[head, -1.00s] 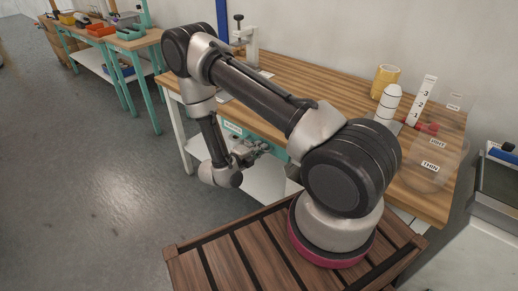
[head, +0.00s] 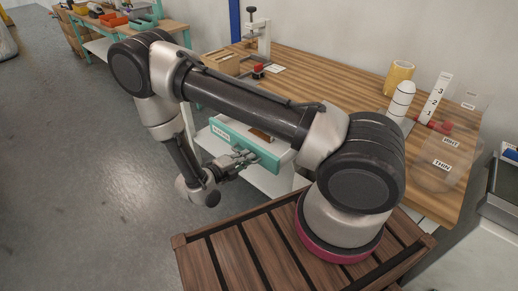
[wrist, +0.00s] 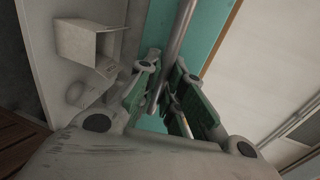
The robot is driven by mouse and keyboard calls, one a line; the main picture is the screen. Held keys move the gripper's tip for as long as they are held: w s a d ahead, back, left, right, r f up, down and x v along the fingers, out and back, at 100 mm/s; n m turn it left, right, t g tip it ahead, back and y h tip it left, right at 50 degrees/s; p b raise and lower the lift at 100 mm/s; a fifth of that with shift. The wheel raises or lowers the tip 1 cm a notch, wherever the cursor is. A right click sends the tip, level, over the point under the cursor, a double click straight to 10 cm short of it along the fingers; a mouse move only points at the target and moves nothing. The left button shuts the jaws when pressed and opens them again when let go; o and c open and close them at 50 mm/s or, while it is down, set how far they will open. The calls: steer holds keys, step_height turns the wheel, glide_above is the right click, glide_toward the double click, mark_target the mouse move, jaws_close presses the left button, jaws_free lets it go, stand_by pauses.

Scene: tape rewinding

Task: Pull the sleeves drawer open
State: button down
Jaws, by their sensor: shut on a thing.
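The sleeves drawer (head: 268,158) has a teal front with a small white label at its left end. It stands out from under the wooden bench, with a strip of its inside and a brown thing (head: 261,135) showing behind the front. My gripper (head: 241,157) is at the drawer front, shut on its bar handle. In the wrist view, the grey metal handle (wrist: 178,38) runs between the fingers of my gripper (wrist: 162,95), with the teal front (wrist: 207,35) behind it. My arm hides part of the bench and the drawer surroundings.
The wooden bench (head: 325,85) carries a yellow roll (head: 399,76), a white domed stack (head: 401,101), a numbered white block (head: 435,97), clear labelled pieces (head: 447,158), a wooden box (head: 222,62) and a press (head: 258,35). Open grey floor (head: 90,150) lies left of my arm.

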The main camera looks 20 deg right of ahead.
steer(key=f+v, duration=0.3)
steer(key=v, duration=1)
steer(key=shift+s+a, duration=0.2)
steer(key=shift+a, duration=0.25)
steer(key=shift+r, duration=0.1)
steer(key=c, duration=1.8)
jaws_free()
steer(key=v, duration=1.2)
